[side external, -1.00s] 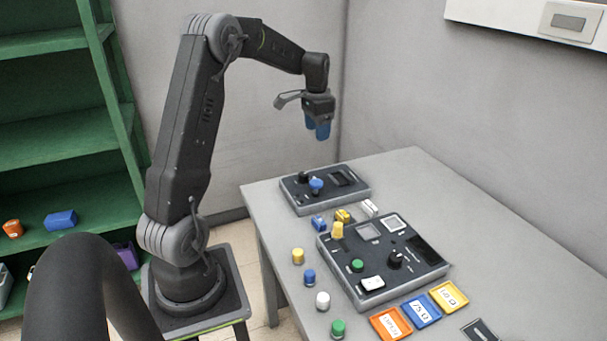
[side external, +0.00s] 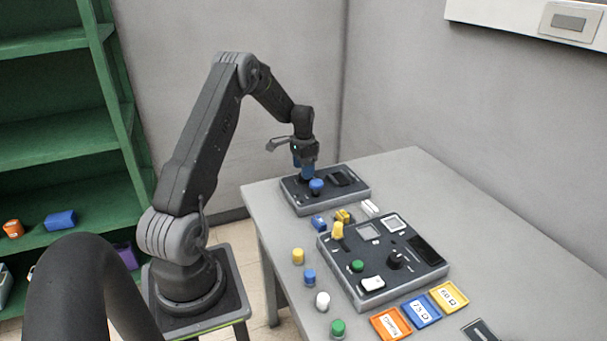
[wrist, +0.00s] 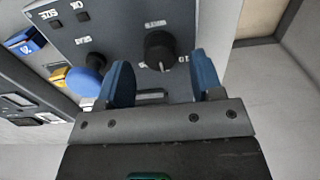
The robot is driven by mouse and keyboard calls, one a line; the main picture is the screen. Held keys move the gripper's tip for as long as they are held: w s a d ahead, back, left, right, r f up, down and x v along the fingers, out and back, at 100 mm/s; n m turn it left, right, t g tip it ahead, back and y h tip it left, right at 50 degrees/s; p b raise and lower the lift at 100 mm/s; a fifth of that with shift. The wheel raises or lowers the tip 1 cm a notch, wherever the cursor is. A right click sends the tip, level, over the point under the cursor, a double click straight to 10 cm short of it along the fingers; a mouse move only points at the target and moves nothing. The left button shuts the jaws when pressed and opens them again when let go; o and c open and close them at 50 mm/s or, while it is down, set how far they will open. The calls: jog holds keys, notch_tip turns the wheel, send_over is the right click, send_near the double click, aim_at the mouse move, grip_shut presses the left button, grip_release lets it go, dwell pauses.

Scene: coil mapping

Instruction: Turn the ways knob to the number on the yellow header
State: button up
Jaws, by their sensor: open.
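The far dark panel (side external: 296,201) lies at the table's back left. It also shows in the wrist view (wrist: 120,42). A black knob (wrist: 160,48) with a white pointer mark sits on it, its small labels too blurred to read surely. My gripper (wrist: 161,75) is open and points down over this panel, its two blue fingers on either side of the knob's near side. I cannot tell whether they touch it. In the side view my gripper (side external: 304,171) hides the knob. A small yellow block (side external: 343,216), which may be the yellow header, lies between the panels. Its number is unreadable.
A blue knob (side external: 316,186) stands on the same panel, close to my fingers. A blue block (side external: 319,223) and a white block (side external: 369,208) flank the yellow one. A larger panel (side external: 407,276) with several knobs is nearer. Loose caps and coloured cards lie around it.

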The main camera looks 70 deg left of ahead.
jog(key=shift+f, duration=1.25)
jog(key=shift+c, duration=0.2)
jog(key=c, duration=0.9)
jog(key=shift+n, duration=0.4)
jog(key=n, duration=0.3)
jog(key=shift+n, duration=2.5)
